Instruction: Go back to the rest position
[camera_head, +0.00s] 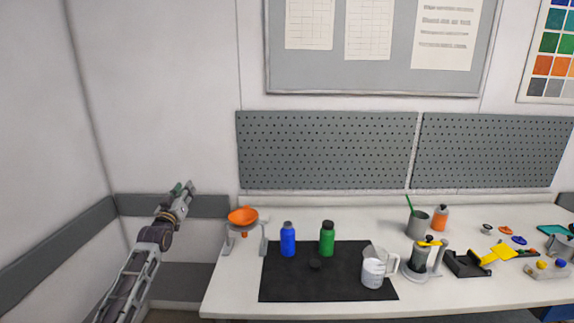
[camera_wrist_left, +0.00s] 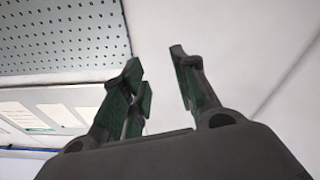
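My left gripper (camera_head: 183,189) is raised in free air left of the workbench (camera_head: 225,300), apart from everything on it. In the left wrist view my left gripper (camera_wrist_left: 160,90) has its fingers spread with nothing between them, facing the wall. My right gripper is not in view. On the bench, a blue bottle (camera_head: 288,241) and a green bottle (camera_head: 327,240) with a dark cap stand upright on a black mat (camera_head: 300,285). A white measuring jug (camera_head: 374,272) stands at the mat's right side.
An orange funnel (camera_head: 243,215) sits on a stand at the bench's left end, nearest my left arm. A grey cup (camera_head: 418,222), an orange bottle (camera_head: 440,217), a black tool (camera_head: 468,264) and small parts crowd the right. Grey pegboards (camera_head: 325,150) line the wall behind.

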